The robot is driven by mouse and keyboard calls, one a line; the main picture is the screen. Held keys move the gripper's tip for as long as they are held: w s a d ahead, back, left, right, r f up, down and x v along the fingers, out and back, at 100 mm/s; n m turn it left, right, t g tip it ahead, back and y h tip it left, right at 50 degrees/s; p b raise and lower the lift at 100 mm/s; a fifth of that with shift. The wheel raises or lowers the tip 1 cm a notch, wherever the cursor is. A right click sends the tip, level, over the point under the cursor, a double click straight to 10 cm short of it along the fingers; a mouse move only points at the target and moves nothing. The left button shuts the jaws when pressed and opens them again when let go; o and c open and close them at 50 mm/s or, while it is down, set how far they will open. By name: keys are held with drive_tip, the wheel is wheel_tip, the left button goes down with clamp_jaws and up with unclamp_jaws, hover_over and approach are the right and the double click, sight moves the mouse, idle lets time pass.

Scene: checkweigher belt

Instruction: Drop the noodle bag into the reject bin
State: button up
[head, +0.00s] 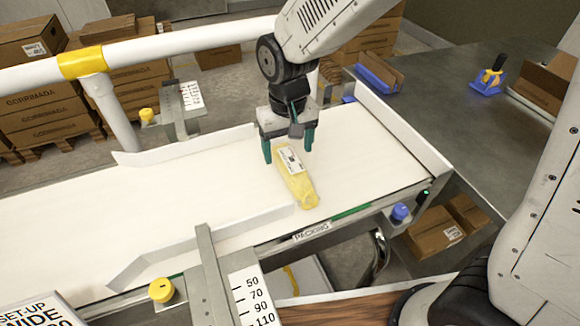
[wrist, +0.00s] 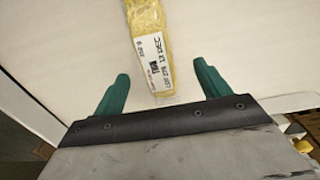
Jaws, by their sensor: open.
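The noodle bag (head: 299,187) is a long yellow pack with a white label, lying on the white belt (head: 372,165) near its right end. In the wrist view the noodle bag (wrist: 152,38) lies ahead of the jaws, its labelled end closest to them. My gripper (head: 288,148) has green fingers spread apart, above the belt at the label end of the bag. I cannot make out a reject bin for certain in either view.
White guide rails (head: 200,228) run along the belt. A yellow knob (head: 161,290) and a blue knob (head: 400,211) stand at its front edge. A white and yellow rail (head: 170,48) crosses behind. A dark table (head: 460,110) is at the right. Cardboard boxes (head: 40,100) are stacked at the left.

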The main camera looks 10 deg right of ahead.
sight(291, 159)
drive_tip(key=f, duration=0.6)
drive_tip(key=shift+w+d+f, duration=0.1)
drive_tip(key=shift+d+f, duration=0.1)
drive_tip(key=shift+d, duration=0.1)
drive_tip(key=shift+c, duration=0.3)
drive_tip(key=c, duration=1.3)
